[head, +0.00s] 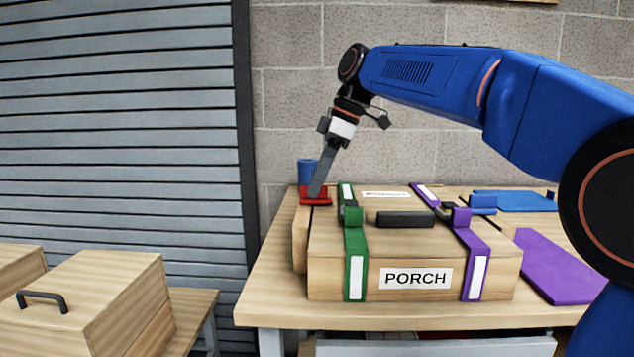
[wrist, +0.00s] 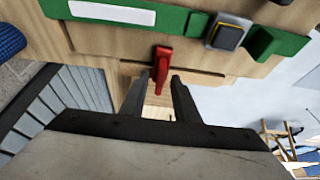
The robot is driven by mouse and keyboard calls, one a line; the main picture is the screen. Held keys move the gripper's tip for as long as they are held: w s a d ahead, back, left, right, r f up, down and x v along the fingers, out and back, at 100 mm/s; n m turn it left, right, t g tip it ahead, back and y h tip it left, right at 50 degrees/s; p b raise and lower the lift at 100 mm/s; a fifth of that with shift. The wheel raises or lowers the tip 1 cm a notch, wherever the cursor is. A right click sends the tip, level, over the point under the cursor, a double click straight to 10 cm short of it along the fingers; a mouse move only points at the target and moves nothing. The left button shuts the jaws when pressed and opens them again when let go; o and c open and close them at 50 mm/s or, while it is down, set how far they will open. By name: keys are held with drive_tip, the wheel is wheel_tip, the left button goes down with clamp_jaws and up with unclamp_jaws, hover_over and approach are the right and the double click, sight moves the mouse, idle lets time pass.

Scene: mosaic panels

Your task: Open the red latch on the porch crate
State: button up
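The wooden porch crate (head: 345,275) stands on a table, with a PORCH label on its front. A red latch (head: 316,201) is at its left end in the head view, partly hidden by my gripper. My gripper (head: 315,192) points down at it. In the wrist view the red latch (wrist: 163,62) is a narrow upright piece on the wood. My gripper's two fingers (wrist: 161,80) are apart, with the latch's lower end between or just beyond their tips. I cannot tell whether they touch it.
A green strap (head: 355,255) and a purple strap (head: 474,250) cross the crate, with a dark handle (head: 405,219) between them. Purple (head: 555,270) and blue (head: 515,201) flat pieces lie right. Another wooden box (head: 85,290) stands lower left.

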sight(305, 200)
drive_tip(key=shift+f, duration=0.1)
clamp_jaws()
drive_tip(key=shift+s, duration=0.1)
drive_tip(key=m, duration=0.2)
drive_tip(key=m+t, duration=0.1)
drive_tip(key=s+m+t, duration=0.1)
drive_tip(key=m, duration=0.1)
drive_tip(key=shift+s+a+m+h, duration=0.1)
drive_tip(key=shift+a+m+h, duration=0.15)
drive_tip(key=shift+m+h, duration=0.05)
drive_tip(key=m, duration=0.1)
drive_tip(key=m+t+h, duration=0.1)
drive_tip(key=m, duration=0.1)
drive_tip(key=s+a+m, duration=0.1)
drive_tip(key=m, duration=0.1)
drive_tip(key=shift+t+h, duration=0.3)
drive_tip(key=shift+t, duration=0.1)
drive_tip(key=shift+s+a+m+h, duration=0.15)
drive_tip(key=shift+m+h, duration=0.1)
drive_tip(key=shift+m, duration=0.6)
drive_tip(key=shift+w+a+m+h, duration=0.15)
drive_tip(key=shift+m+h, duration=0.15)
drive_tip(key=shift+m, duration=0.5)
drive_tip(key=shift+s+a+m+h, duration=0.15)
drive_tip(key=shift+m+h, duration=0.1)
drive_tip(key=shift+m, duration=0.6)
drive_tip(key=shift+t, duration=0.3)
